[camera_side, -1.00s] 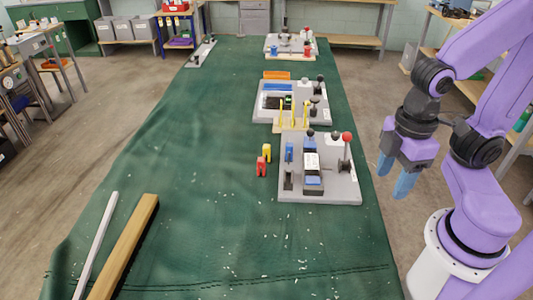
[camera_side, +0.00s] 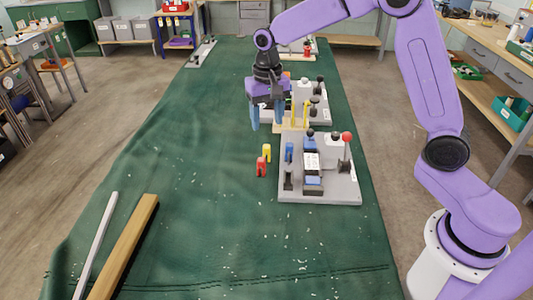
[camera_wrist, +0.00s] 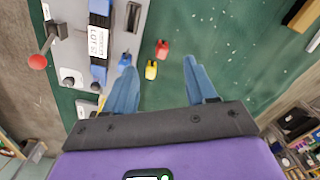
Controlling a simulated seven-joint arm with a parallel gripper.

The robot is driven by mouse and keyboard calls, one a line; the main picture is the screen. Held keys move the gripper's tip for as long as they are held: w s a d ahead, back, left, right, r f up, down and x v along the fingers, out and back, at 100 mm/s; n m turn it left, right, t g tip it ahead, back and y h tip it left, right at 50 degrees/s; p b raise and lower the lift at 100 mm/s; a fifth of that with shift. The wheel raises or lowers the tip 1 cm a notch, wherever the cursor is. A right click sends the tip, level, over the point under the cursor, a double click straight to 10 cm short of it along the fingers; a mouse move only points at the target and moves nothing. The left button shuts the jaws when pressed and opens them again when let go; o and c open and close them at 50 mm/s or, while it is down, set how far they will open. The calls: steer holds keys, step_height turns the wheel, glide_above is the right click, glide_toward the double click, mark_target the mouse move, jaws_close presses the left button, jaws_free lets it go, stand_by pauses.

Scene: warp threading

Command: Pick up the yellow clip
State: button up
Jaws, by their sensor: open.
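The yellow clip (camera_side: 267,152) stands on the green cloth just left of the nearest grey fixture. It also shows in the wrist view (camera_wrist: 151,70), ahead of and between my fingers. A red clip (camera_side: 261,166) stands close by it, nearer the side camera; in the wrist view the red clip (camera_wrist: 162,49) is just beyond the yellow one. My gripper (camera_side: 265,126) has blue fingers that point down, above and beyond the yellow clip. In the wrist view my gripper (camera_wrist: 158,73) is open with nothing between its fingers.
The nearest grey fixture (camera_side: 335,190) carries a red-knobbed lever (camera_side: 346,138) and a blue clip (camera_side: 289,152). Yellow posts (camera_side: 305,113) stand on a wooden base behind it. A wooden bar (camera_side: 128,240) and a pale rod (camera_side: 97,243) lie front left. The cloth left of the clips is clear.

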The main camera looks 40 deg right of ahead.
mark_target(266, 146)
steer(key=w+d+f+m, duration=0.4)
steer(key=w+d+m, duration=0.2)
steer(key=w+d, duration=0.25)
steer(key=f, duration=1.7)
steer(key=shift+w+a+f, duration=0.3)
steer(key=shift+a+f, duration=0.05)
steer(key=shift+a, duration=0.05)
steer(key=c, duration=1)
